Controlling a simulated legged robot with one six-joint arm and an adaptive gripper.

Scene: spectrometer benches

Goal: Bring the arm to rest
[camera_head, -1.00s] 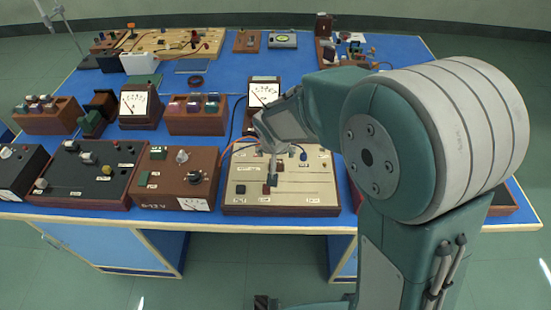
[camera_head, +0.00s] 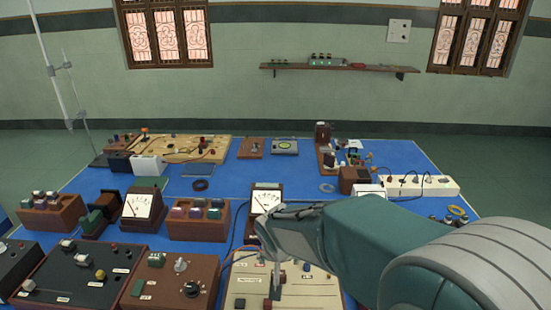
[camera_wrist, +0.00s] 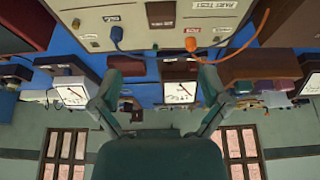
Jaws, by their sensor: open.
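My arm (camera_head: 365,238) reaches in from the right over the blue bench. My gripper (camera_head: 275,285) hangs over a cream panel (camera_head: 245,288) with labels and knobs, just in front of a white-faced meter (camera_head: 266,200). In the wrist view, which looks upside down, the two fingers of my gripper (camera_wrist: 158,76) stand wide apart with nothing between them. The cream panel (camera_wrist: 165,30) with blue and orange leads shows beyond them. I cannot tell whether a fingertip touches the panel.
A black box (camera_head: 75,280) and a brown box with knobs (camera_head: 168,282) stand left of the panel. Wooden racks (camera_head: 52,218) and a second meter (camera_head: 140,205) stand behind them. A white power strip (camera_head: 425,187) lies at the back right. Bare blue bench (camera_head: 270,172) shows mid-table.

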